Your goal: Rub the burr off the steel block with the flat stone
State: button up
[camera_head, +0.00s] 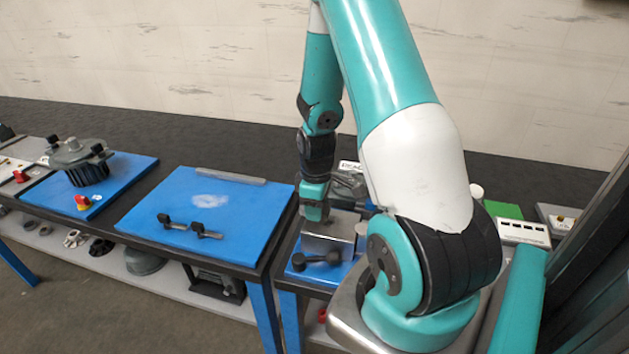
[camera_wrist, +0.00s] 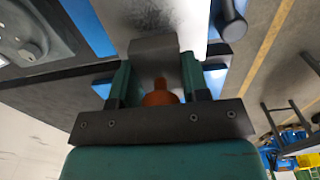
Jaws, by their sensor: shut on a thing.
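The steel block (camera_head: 326,243) sits on the blue-topped bench section in the middle of the head view, and its pale top fills the upper middle of the wrist view (camera_wrist: 150,14). My gripper (camera_head: 315,214) points down at the block's top. In the wrist view the two fingers of my gripper (camera_wrist: 155,80) are closed on a dark grey flat piece, which looks like the flat stone (camera_wrist: 153,58). The stone overlaps the block in that view; I cannot tell whether they touch. An orange-brown rounded part (camera_wrist: 160,97) shows between the fingers. The burr cannot be made out.
A dark handle (camera_head: 316,260) with round ends lies in front of the block; my arm hides much to the right. A grey housing (camera_head: 80,160) stands farther left.

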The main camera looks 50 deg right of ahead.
jog(key=shift+w+a+r+p, duration=0.1)
jog(key=shift+r+p, duration=0.25)
jog(key=shift+r, duration=0.15)
jog(key=shift+w+a+r+p, duration=0.1)
jog(key=shift+r+p, duration=0.2)
jog(key=shift+r, duration=0.15)
jog(key=shift+s+d+r+p, duration=0.1)
jog(key=shift+r+p, duration=1.45)
jog(key=shift+r, duration=0.4)
